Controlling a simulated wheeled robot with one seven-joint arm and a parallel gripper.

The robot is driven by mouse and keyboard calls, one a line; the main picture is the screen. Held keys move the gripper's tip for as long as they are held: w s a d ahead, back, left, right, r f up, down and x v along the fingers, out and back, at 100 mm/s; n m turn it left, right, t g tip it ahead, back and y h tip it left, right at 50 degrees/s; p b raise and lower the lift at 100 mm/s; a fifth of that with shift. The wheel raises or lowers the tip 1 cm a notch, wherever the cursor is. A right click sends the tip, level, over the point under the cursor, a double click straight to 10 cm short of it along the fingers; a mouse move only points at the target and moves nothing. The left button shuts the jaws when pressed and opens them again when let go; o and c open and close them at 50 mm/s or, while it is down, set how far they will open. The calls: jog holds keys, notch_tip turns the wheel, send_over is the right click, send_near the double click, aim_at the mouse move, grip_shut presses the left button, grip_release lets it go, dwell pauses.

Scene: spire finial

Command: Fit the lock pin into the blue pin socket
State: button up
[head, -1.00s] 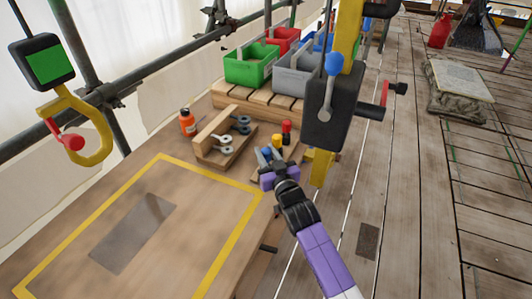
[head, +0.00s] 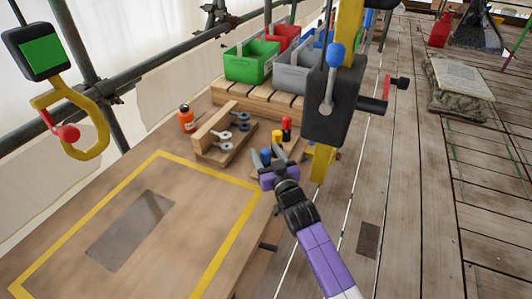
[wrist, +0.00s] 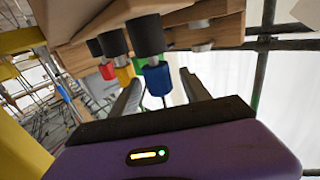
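My gripper (head: 270,158) is at the right edge of the bench, by a row of upright pieces with coloured ends. In the wrist view its two fingers (wrist: 160,92) are apart, on either side of a blue-ended piece (wrist: 157,78). That piece has a silver shaft and a black cylinder; I see no clear finger contact. A yellow-ended piece (head: 277,137) and a red-ended piece (head: 287,123) stand just beyond in the head view. The blue end (head: 266,155) shows between the fingers there. I cannot tell which part is the lock pin or the socket.
A wooden rack (head: 222,148) with grey ringed parts and an orange bottle (head: 187,119) stand to the left. Green (head: 249,66) and grey bins are behind. A dark lever box (head: 331,105) on a yellow post stands close on the right. The yellow-outlined bench area is mostly clear.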

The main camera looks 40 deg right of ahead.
jog(key=shift+v, duration=3.9)
